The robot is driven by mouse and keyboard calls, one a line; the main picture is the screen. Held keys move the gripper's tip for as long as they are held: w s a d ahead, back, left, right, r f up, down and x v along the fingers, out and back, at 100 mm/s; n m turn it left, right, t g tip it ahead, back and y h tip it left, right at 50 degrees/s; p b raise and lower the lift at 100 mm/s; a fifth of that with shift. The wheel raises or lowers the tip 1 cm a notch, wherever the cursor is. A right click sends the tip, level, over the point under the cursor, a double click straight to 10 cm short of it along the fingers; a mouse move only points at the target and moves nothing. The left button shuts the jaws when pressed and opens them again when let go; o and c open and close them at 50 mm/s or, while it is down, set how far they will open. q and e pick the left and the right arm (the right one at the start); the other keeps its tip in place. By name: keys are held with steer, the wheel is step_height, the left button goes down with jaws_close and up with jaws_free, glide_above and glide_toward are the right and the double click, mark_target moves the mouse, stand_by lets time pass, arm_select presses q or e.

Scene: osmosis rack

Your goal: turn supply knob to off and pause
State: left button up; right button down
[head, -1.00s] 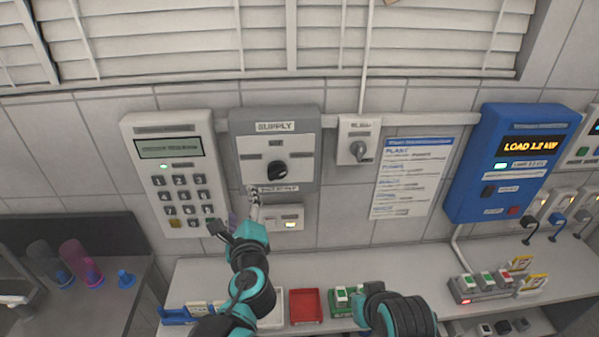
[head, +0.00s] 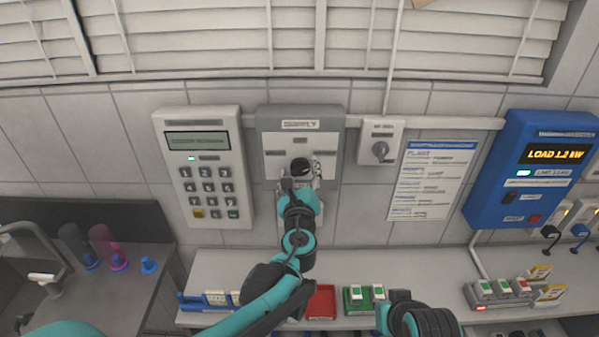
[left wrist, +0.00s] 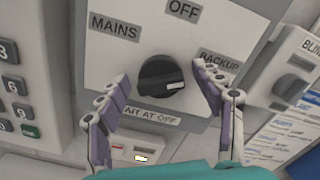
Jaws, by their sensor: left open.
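The supply panel (head: 267,120) is a grey box on the wall with a black round supply knob (head: 300,165) on its light face plate. In the left wrist view the knob (left wrist: 162,77) has a white mark pointing right, toward the BACKUP label (left wrist: 220,62). The OFF label (left wrist: 184,9) is at the top and the MAINS label (left wrist: 114,27) at upper left. My left gripper (left wrist: 160,92) is open, with one finger on each side of the knob and gaps visible; contact is not seen. It also shows in the head view (head: 300,180).
A keypad unit (head: 205,168) hangs left of the panel. A smaller knob box (head: 380,141) and a printed notice (head: 434,180) are to the right, then a blue load unit (head: 530,170). A bench (head: 420,268) below holds a red tray (head: 321,301) and switch blocks.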

arm_select(q)
steer(key=c, duration=1.2)
steer(key=shift+o, duration=0.2)
steer(key=shift+n, duration=0.4)
steer(key=n, duration=0.5)
steer(key=shift+a+n+b, duration=0.1)
steer(key=shift+n+b, duration=0.2)
steer(key=n, duration=0.5)
steer(key=shift+f, duration=0.15)
steer(key=shift+n, duration=0.3)
